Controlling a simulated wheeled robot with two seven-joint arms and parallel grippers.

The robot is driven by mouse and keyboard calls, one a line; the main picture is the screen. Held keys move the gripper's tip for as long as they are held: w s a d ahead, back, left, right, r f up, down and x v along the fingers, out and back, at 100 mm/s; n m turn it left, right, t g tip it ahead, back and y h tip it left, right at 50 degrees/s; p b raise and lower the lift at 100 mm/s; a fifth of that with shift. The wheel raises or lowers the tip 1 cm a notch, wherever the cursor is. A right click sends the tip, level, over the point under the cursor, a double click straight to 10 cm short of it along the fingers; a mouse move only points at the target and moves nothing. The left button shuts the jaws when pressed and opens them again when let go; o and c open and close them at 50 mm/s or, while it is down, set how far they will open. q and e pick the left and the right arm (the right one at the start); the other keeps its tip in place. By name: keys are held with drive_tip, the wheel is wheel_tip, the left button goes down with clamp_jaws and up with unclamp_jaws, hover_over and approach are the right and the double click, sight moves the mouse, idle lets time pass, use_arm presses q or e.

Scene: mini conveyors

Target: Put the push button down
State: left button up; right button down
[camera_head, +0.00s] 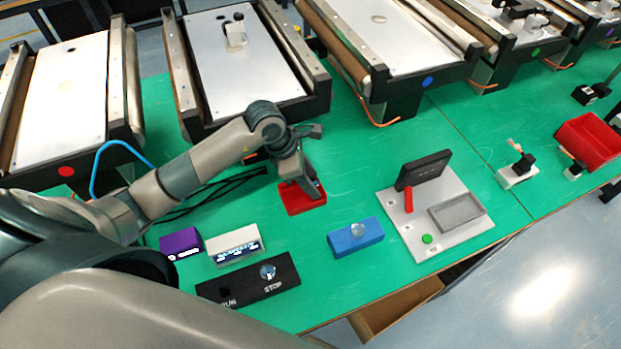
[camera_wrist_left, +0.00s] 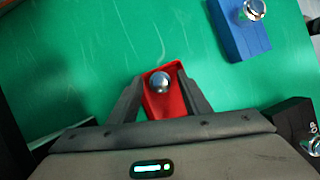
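The red push button (camera_head: 303,206) is a small red box on or just over the green table. In the left wrist view the red push button (camera_wrist_left: 168,103) shows a round silver button on top. My left gripper (camera_head: 303,186) points down at it, and in the wrist view the fingers (camera_wrist_left: 160,97) stand on both sides of the box and appear closed against it. Whether its underside touches the table is hidden. A blue push button (camera_head: 356,236) with a silver knob sits apart to the right. My right gripper is not in view.
A black RUN/STOP switch box (camera_head: 248,284), a white display box (camera_head: 234,245) and a purple one (camera_head: 181,243) stand at the front left. A grey panel (camera_head: 463,240) stands right of the blue button. Mini conveyors (camera_head: 245,70) line the back. Green table around the red box is mostly clear.

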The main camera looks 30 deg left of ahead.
use_arm(q)
drive_tip(key=shift+r, duration=0.15)
drive_tip(key=shift+a+r, duration=0.1)
drive_tip(key=shift+r, duration=0.05)
drive_tip(key=b+v, duration=0.2)
drive_tip(key=v, duration=0.9)
drive_tip(key=shift+r+b, duration=0.35)
drive_tip(key=shift+b, duration=0.05)
